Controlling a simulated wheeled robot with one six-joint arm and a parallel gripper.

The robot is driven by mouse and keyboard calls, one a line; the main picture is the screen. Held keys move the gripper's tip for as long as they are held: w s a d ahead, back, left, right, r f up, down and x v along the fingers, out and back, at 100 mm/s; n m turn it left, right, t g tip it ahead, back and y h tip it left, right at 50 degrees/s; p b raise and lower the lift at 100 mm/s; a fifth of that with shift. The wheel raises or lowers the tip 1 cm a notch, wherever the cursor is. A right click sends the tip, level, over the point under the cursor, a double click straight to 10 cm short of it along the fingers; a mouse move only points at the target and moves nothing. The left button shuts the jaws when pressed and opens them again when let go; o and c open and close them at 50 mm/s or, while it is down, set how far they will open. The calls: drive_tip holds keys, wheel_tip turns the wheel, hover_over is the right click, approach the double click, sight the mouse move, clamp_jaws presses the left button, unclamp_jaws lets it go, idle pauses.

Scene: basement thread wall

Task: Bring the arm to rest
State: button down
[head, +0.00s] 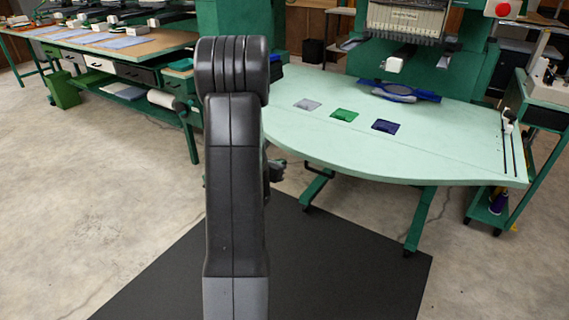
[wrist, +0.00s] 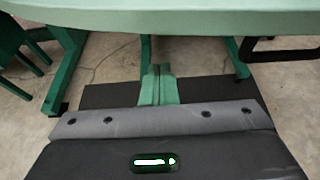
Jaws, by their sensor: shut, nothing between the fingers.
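My arm stands upright in the middle of the head view, folded at its top joint. My gripper (head: 277,170) shows only as a small dark part poking out to the right from behind the arm link, in front of the table edge. It is shut and empty. Most of it is hidden by the arm.
The pale green table (head: 440,160) carries a grey patch (head: 307,105), a green patch (head: 344,115), a navy patch (head: 385,127) and a blue hoop (head: 398,91) under the machine. A cart (head: 545,120) stands right, a long bench (head: 130,50) left. A black mat (head: 330,270) covers the floor.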

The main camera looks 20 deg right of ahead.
drive_tip(key=p+v, duration=0.1)
drive_tip(key=v, duration=0.9)
drive_tip(key=shift+f+p, duration=0.2)
drive_tip(key=shift+p, duration=0.2)
drive_tip(key=shift+s, duration=0.1)
